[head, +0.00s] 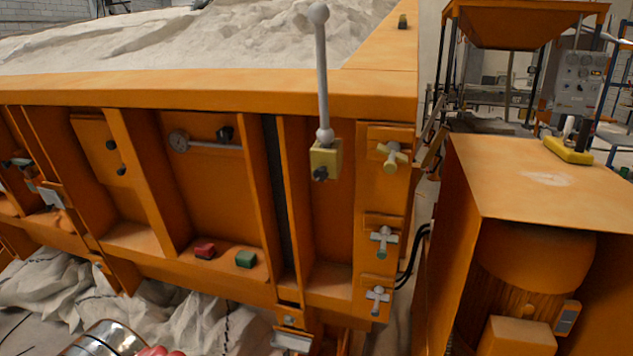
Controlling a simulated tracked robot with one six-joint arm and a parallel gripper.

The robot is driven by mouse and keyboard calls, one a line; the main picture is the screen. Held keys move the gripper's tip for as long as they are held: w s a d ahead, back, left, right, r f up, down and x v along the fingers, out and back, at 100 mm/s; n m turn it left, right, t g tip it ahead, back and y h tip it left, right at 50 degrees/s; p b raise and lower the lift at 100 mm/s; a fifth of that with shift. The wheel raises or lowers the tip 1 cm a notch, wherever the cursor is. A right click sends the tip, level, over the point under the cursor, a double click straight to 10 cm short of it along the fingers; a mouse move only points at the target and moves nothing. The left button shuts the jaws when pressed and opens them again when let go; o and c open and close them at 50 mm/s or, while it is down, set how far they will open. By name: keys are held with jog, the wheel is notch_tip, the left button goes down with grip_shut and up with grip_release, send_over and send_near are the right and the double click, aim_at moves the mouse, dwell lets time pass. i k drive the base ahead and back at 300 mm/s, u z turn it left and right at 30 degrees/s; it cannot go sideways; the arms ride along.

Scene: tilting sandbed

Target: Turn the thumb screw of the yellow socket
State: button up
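The yellow socket (331,157) is a small block on the front of the orange sandbed frame, right of the middle in the head view. A grey lever (322,80) with a ball at its top stands upright in it, nearly vertical. A dark thumb screw (320,174) sticks out of the lower front of the socket. How far the screw is turned cannot be told. My gripper is not in view. A shiny metal and red part, likely of my arm, shows at the bottom edge, well below and left of the socket.
Three cross-handled valves, the top one yellowish (392,155), a middle one (383,239) and a lower one (377,297), line the post at right. A red block (204,250) and a green block (246,259) lie on a ledge. An orange cabinet (545,180) stands at right.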

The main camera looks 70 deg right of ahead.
aim_at(320, 174)
jog(key=z, duration=0.05)
jog(key=i, duration=1.3)
jog(key=z, duration=2.1)
